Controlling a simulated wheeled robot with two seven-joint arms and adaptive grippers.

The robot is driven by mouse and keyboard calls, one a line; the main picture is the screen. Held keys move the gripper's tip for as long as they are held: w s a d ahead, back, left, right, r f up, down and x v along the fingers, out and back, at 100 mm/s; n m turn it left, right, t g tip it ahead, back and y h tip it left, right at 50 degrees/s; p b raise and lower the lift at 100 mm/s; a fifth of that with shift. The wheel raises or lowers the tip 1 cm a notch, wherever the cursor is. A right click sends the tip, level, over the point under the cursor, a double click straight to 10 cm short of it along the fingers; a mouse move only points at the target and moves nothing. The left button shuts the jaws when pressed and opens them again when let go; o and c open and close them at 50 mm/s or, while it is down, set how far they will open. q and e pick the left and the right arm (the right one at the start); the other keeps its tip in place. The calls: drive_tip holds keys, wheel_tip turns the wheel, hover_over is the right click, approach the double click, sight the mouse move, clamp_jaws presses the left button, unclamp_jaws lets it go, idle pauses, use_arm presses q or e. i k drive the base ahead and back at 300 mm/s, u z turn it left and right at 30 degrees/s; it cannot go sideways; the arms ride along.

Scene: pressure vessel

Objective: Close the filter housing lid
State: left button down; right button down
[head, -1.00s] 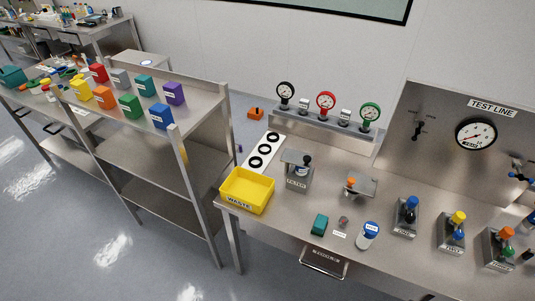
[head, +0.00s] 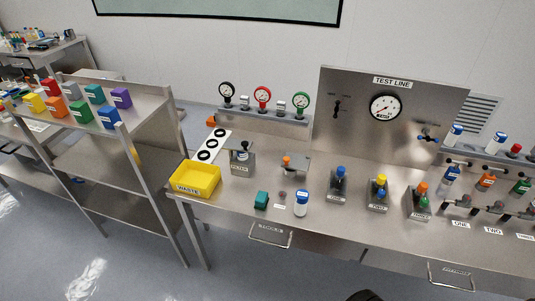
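The filter housing (head: 239,169) is a small grey metal box with a label on its front, on the bench right of the yellow waste bin. A flat grey plate (head: 234,149) stands at its top, apparently its raised lid. A black-topped white part (head: 243,152) shows at the opening. Right of it is a separate grey plate (head: 299,163) with an orange knob (head: 286,160); I cannot tell how it is mounted. Neither of my grippers is clearly visible. A dark rounded shape at the bottom edge is too cut off to identify.
The yellow waste bin (head: 195,179) stands left of the housing. A teal box (head: 261,200) and a white-and-blue bottle (head: 301,203) stand in front. Gauges (head: 263,97) stand behind. Labelled valve blocks (head: 338,185) line the bench to the right.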

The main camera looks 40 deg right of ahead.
sight(230, 144)
drive_tip(key=k, duration=0.15)
drive_tip(key=z, duration=1.05)
